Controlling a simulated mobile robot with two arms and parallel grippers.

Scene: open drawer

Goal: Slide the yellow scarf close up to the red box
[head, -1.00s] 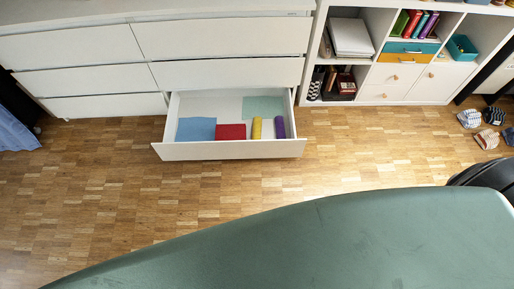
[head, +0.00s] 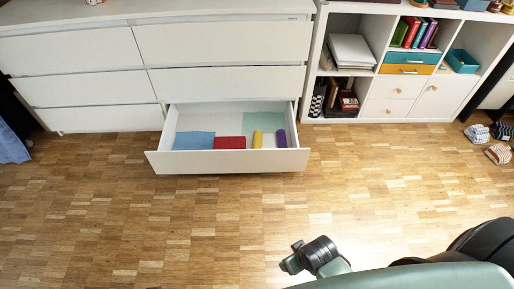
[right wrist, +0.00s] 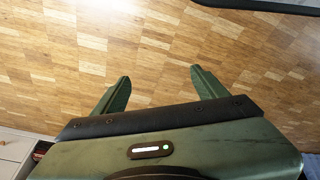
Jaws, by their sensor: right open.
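The yellow scarf (head: 257,139) is a small upright-looking roll in the open drawer (head: 228,162). The red box (head: 230,142) lies just left of it, with a narrow gap between them. A purple roll (head: 281,139) lies to the right of the scarf. My right gripper (right wrist: 160,73) is open and empty over the wood floor in the right wrist view, away from the drawer's contents. A green and black part of my own arm shows at the bottom of the head view. My left gripper is not seen.
A blue cloth (head: 194,140) lies at the drawer's left, and a pale green sheet (head: 263,120) behind the rolls. The white dresser (head: 85,90) and a shelf unit (head: 395,88) stand behind. Shoes (head: 498,153) lie at the right. The floor (head: 200,220) before the drawer is clear.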

